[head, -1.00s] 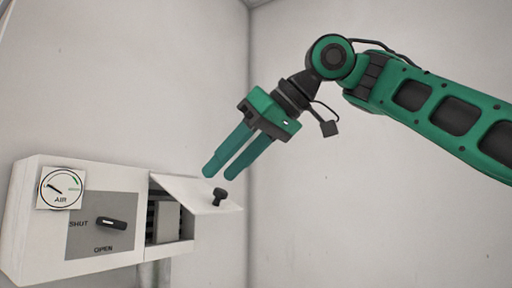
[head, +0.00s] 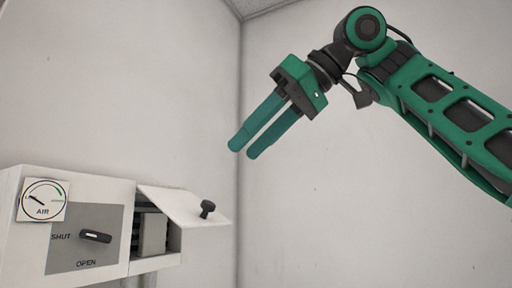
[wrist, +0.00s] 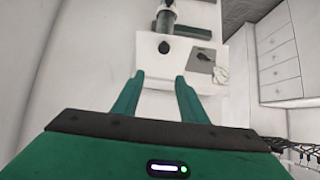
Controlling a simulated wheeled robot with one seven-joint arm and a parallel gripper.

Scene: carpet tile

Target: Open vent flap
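The vent flap (head: 180,204) is a white panel with a black knob (head: 207,208), hinged along its top and swung up and out from a white wall box (head: 110,190). The opening beneath it shows dark slats and a grey block (head: 152,234). My gripper (head: 243,148) is above and to the right of the flap, clear of the knob. Its two green fingers are apart with nothing between them. In the wrist view, the fingers (wrist: 156,95) are spread, with the flap (wrist: 155,62) and its knob (wrist: 165,47) beyond them.
The box carries a round AIR gauge (head: 43,200) and a grey panel with a black lever (head: 96,236) between SHUT and OPEN marks. The space around my gripper is free. Drawers (wrist: 280,60) show at the right in the wrist view.

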